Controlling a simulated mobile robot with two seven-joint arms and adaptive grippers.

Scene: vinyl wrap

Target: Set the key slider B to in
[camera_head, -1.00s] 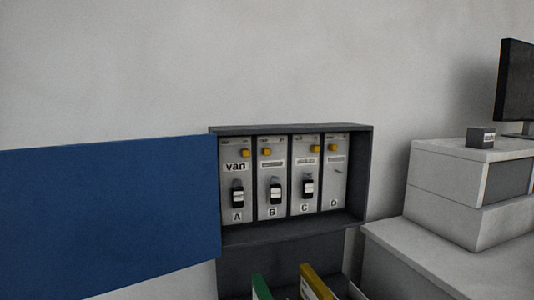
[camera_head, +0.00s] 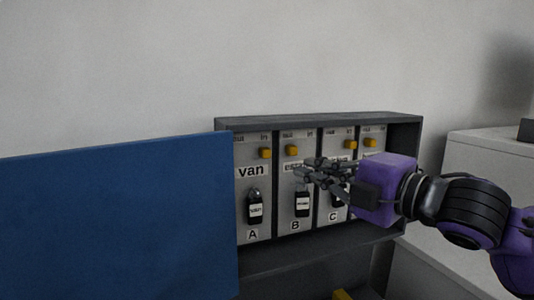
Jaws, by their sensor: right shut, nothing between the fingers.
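The key slider B (camera_head: 291,149) is a yellow knob near the top of panel B, at the left, "out" side of its track. A black key (camera_head: 302,203) with a white tag hangs below it, above the letter B. My purple right gripper (camera_head: 310,172) reaches in from the right, in front of the cabinet. Its shut, empty fingers point left and sit just below and right of the yellow knob, with the knob in plain view. Whether they touch the panel I cannot tell. The gripper hides parts of panels C and D. My left gripper is not in view.
The dark cabinet (camera_head: 320,120) holds panels A to D. Slider A (camera_head: 264,152) is on the right, slider C (camera_head: 350,145) on the right, slider D (camera_head: 369,142) on the left. An open blue door (camera_head: 115,215) spans the left. A white unit (camera_head: 482,165) stands at right.

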